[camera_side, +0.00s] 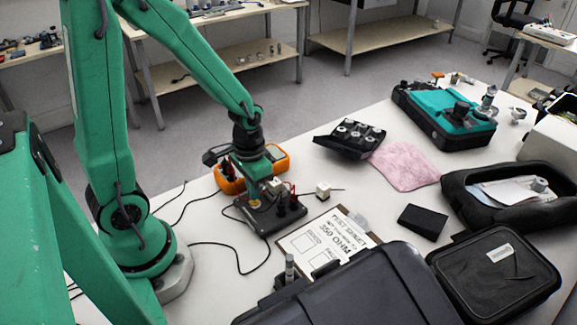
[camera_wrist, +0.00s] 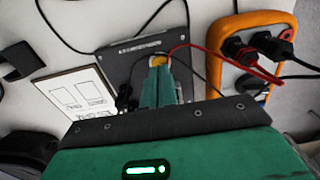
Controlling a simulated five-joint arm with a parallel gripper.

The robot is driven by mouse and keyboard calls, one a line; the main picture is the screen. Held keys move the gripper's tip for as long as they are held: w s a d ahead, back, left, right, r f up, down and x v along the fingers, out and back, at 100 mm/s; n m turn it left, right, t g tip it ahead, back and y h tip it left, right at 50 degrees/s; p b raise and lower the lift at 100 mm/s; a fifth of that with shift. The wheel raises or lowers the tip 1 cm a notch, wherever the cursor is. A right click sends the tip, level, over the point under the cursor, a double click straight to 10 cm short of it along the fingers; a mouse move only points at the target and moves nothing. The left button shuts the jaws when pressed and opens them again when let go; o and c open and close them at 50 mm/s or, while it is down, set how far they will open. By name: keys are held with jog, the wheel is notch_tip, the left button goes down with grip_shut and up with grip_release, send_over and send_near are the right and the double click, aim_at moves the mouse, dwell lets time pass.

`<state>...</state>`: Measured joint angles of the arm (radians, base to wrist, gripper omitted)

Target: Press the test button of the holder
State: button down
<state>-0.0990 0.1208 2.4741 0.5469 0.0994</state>
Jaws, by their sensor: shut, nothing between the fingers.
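The holder (camera_side: 287,224) is a dark flat plate with small parts, a red lead and black leads on it, lying on the white table in the side view. It also shows in the wrist view (camera_wrist: 122,68), partly hidden behind my fingers. A small yellow button (camera_wrist: 158,60) shows at my fingertips in the wrist view, and as a yellow spot in the side view (camera_side: 255,204). My gripper (camera_side: 254,196) is shut and empty, pointing down over the left part of the holder. Its green fingers (camera_wrist: 160,78) are right at the button; I cannot tell whether they touch it.
An orange meter (camera_side: 230,184) with plugged leads stands close behind my gripper. A white cube (camera_side: 323,189) and a clipboard sheet (camera_side: 325,235) lie to the right. A large black case (camera_side: 370,290) fills the front. Loose black cables (camera_side: 240,262) cross the table at the left.

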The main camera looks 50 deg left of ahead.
jog(key=shift+f, duration=0.8)
dwell(0.7)
jog(key=shift+r, duration=3.5)
notch_tip(320, 180, up, 14)
jog(key=t, duration=0.5)
send_over(254, 202)
jog(key=s+d, duration=0.2)
jog(key=s, duration=0.2)
jog(key=shift+s+d+r+t, duration=0.25)
jog(key=shift+d+r+t, duration=0.05)
jog(key=shift+r, duration=0.05)
